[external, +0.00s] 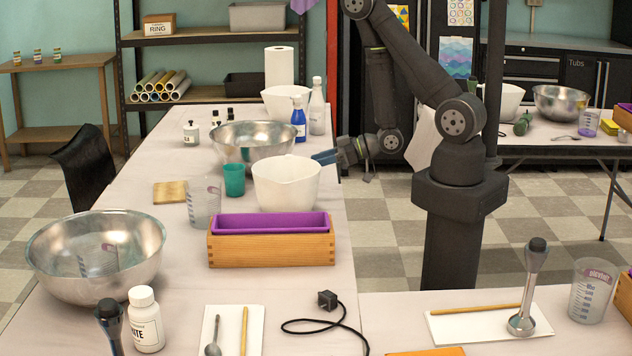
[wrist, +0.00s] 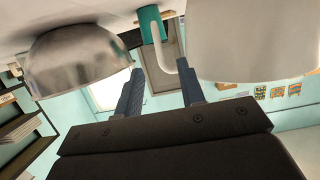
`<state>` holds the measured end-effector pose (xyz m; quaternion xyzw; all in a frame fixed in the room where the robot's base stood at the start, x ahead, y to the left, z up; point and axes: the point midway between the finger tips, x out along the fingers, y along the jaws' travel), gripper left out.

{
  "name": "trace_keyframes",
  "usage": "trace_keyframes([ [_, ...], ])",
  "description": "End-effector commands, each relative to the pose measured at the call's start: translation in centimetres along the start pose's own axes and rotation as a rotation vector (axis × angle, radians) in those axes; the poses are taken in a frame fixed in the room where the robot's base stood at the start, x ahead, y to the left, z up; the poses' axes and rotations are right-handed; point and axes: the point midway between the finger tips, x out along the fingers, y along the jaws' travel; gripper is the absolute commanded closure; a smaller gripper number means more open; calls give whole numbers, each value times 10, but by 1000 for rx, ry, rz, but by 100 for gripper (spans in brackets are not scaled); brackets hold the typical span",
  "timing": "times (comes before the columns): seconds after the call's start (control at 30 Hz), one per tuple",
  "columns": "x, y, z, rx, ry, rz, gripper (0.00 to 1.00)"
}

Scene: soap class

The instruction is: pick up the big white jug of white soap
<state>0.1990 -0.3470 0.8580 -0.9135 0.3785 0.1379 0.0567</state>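The big white jug (external: 287,186) stands upright on the long table behind the wooden loaf mould. It fills the upper right of the wrist view (wrist: 255,40), with its curved white handle (wrist: 166,53) beside it. My gripper (external: 326,157) is at the jug's right side, near rim height. In the wrist view my two fingers (wrist: 160,68) are apart, and the handle shows between and just beyond their tips. The gap is empty; I cannot tell whether a finger touches the jug. What is inside the jug is hidden.
A teal cup (external: 234,179) and a steel bowl (external: 253,146) stand behind and left of the jug. The wooden mould with purple liner (external: 271,241) is close in front. Another white jug (external: 285,103) stands farther back, near blue (external: 299,121) and clear bottles.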

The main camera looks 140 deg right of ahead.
Motion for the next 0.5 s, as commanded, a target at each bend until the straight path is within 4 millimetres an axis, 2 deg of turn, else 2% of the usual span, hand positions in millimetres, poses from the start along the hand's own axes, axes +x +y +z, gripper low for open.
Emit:
trace_keyframes([
  [0.1,18,-1,0,-2,1,-4,64],
  [0.37,36,0,1,1,-1,-2,64],
  [0.5,57,1,3,-2,1,-3,64],
])
